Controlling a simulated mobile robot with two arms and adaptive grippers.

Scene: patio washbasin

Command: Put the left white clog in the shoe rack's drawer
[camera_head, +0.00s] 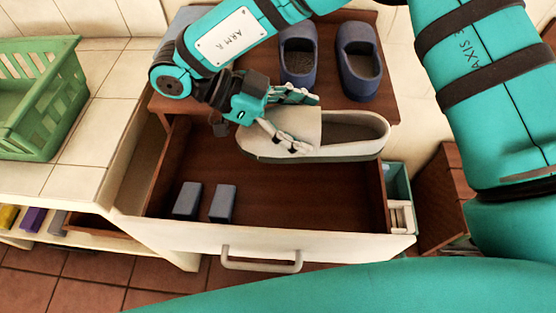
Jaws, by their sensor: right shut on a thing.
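My right gripper (308,125) is shut on a white clog (345,133), with one finger on its far side and one on its near side, at the closed toe end. The clog lies crosswise, its opening to the right and its sole grey-green. It is over the back part of the open drawer (290,200); I cannot tell whether it touches anything below. The drawer has a dark wood floor, a cream front and a handle (261,266). The shoe rack's top (262,65) is behind it. My left gripper is not in view.
Two blue clogs (298,55) (359,62) stand on the rack's top. Two small grey-blue blocks (187,200) (223,203) stand in the drawer's left front; its middle and right are clear. A green basket (42,100) sits on the tiled counter at left.

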